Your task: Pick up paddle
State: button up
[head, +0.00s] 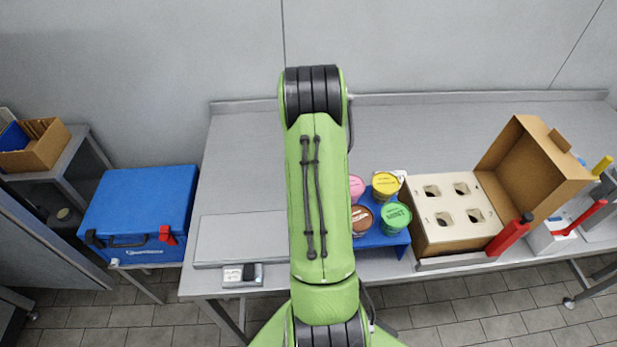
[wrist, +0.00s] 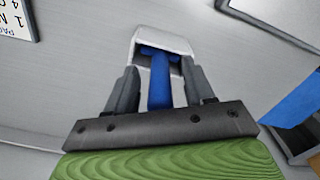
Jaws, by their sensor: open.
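In the wrist view, a blue handle-like piece (wrist: 159,88), which I take to be the paddle's handle, stands between the two dark fingers of my gripper (wrist: 161,72). Its far end widens into a T shape at a white, box-like piece (wrist: 165,39). I cannot tell whether this white piece is part of the paddle or a holder for it. The fingers are open, with a gap on each side of the blue piece, and I see no contact. In the head view my green arm hides both the gripper and the paddle.
The grey table (head: 240,170) is bare at left-back. Right of my arm stand several colored tubs (head: 396,217) on a blue stand (head: 375,240). Farther right is an open cardboard box (head: 520,180) with a holed insert (head: 455,210). Red-handled tools (head: 510,235) stand beside it. A blue case (head: 140,210) stands left.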

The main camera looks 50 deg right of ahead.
grip_shut()
